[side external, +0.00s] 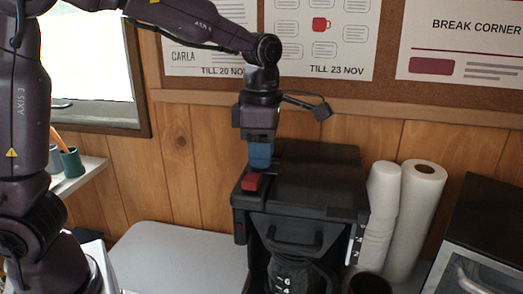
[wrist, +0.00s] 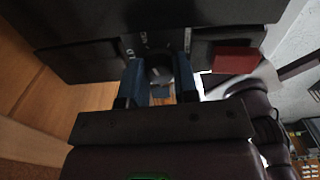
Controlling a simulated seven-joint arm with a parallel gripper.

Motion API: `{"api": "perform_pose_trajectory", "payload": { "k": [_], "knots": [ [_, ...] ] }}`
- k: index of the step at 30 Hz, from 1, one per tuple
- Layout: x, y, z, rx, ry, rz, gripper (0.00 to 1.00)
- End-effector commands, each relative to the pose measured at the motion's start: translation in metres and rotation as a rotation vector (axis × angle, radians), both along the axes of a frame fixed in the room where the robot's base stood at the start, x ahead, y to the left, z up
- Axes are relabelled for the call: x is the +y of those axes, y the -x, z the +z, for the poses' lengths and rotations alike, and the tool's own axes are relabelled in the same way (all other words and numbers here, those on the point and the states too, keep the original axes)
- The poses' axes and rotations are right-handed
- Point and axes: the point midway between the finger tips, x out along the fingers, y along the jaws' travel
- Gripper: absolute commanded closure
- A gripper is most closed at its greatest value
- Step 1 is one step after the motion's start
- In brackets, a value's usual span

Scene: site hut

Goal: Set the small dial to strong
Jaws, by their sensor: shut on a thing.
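The black coffee machine (side external: 320,178) stands below my gripper (side external: 260,162), which points down at its top near the left side. In the wrist view my gripper (wrist: 160,80) has its two blue fingers shut on the small dial (wrist: 160,68), a dark round knob, one finger on each side. Small white marks are printed on the panel around the dial, too small to read surely, and I cannot tell which one it points at. The dial is hidden behind the fingers in the side view. A red button (side external: 251,182) sits beside it, also in the wrist view (wrist: 235,60).
A dark patterned container (side external: 292,275) stands in the machine's front bay. A dark oven-like box (side external: 485,235) is at far right. The pale table (side external: 180,260) is clear on the left.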

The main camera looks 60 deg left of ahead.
Motion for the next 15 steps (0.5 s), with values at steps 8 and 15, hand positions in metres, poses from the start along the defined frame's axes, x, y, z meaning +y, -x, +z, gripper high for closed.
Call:
{"api": "perform_pose_trajectory", "payload": {
  "k": [8,15],
  "knots": [
    [0.0007,-0.0004,0.0008,-0.002,-0.001,-0.253,0.96],
    [0.0006,-0.0005,0.0009,-0.002,-0.001,-0.478,0.96]
  ]
}}
